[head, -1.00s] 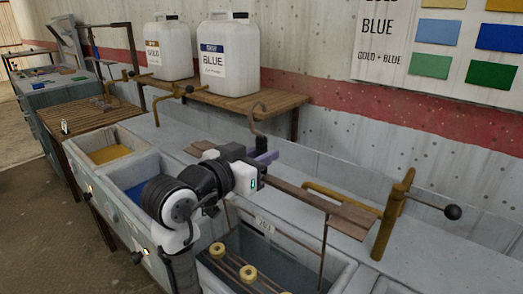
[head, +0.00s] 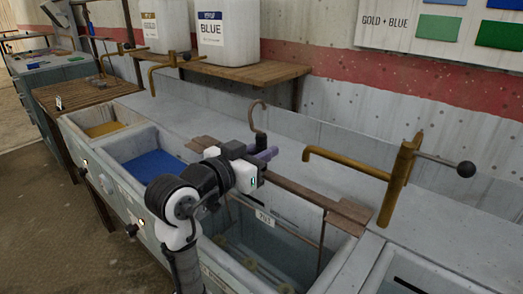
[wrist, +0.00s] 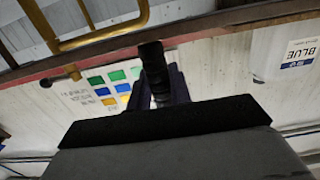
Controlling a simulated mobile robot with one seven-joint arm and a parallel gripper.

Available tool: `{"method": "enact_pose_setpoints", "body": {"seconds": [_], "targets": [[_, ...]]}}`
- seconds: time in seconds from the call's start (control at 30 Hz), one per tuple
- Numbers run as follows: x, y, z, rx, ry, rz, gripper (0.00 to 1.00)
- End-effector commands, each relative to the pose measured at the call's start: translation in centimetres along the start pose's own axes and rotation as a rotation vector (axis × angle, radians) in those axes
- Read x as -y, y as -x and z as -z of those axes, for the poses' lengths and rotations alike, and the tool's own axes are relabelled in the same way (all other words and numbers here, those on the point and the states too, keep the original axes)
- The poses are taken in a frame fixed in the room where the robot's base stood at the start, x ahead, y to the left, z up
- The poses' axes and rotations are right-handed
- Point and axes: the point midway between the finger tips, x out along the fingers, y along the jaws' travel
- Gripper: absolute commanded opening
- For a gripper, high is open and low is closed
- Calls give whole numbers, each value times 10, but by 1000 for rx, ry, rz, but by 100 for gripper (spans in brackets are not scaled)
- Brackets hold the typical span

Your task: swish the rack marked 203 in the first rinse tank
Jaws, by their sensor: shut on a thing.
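The rack has a brown bar (head: 300,190) with a hook (head: 258,120) on top and a tag (head: 265,217) that reads about 203. Its thin rods reach down into the grey tank (head: 345,268) at the front. Pale round pieces (head: 248,263) at its lower end look dim, seemingly under water. My gripper (head: 264,156) is shut on the rack at the middle of the bar, below the hook. In the wrist view my gripper (wrist: 155,90) has dark fingers around a dark upright part; the lower rack is hidden there.
A brass tap (head: 395,185) with a black-knobbed lever stands at the right of this tank. A blue-filled tank (head: 155,165) and a yellow-filled one (head: 105,128) lie to the left. Jugs (head: 225,40) stand on a wooden shelf behind. Another basin edge is at lower right.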

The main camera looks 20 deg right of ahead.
Motion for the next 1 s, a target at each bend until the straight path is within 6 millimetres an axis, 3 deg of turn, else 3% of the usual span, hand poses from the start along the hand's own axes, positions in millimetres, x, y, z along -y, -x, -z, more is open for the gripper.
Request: {"method": "enact_pose_setpoints", "body": {"seconds": [0.6, 1.0], "targets": [[0, 16, 1, -3, -1, 1, 0], [0, 14, 1, -3, -1, 0, 0]]}}
